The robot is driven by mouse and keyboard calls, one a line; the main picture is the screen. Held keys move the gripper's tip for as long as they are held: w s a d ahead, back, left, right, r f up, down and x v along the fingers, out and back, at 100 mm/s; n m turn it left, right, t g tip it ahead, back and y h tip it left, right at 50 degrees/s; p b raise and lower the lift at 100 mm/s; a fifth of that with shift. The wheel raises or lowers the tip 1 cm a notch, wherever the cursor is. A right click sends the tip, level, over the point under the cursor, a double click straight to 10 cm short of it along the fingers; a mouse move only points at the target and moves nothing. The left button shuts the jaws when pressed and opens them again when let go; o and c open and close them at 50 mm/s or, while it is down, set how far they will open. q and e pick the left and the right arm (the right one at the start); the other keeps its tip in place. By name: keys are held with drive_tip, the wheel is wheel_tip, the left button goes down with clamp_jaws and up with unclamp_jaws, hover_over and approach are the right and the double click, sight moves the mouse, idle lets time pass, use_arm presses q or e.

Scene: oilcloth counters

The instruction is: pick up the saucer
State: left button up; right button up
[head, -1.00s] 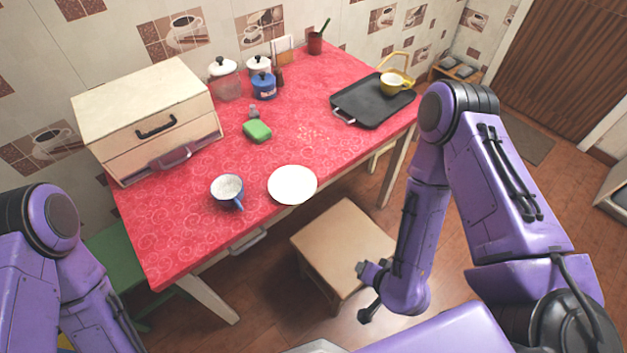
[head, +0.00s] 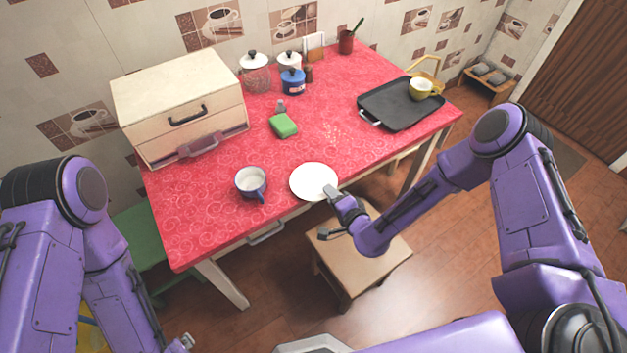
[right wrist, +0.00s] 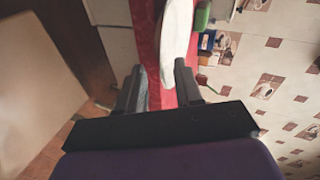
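The saucer (head: 312,180) is a plain white round plate lying at the front edge of the red-covered table. My right gripper (head: 329,213) is at its front right rim. One finger overlaps the rim in the head view and the other is lower, in front of the table edge. In the right wrist view the fingers (right wrist: 160,88) are spread apart, with the saucer's white edge (right wrist: 176,42) ahead and between them. I cannot tell whether either finger touches it. Only a small tip of my left gripper (head: 184,343) shows at the bottom edge.
A blue mug (head: 250,183) stands left of the saucer. A green sponge (head: 284,125) lies behind it. A wooden stool (head: 365,270) stands below the table edge.

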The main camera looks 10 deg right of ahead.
clamp_jaws()
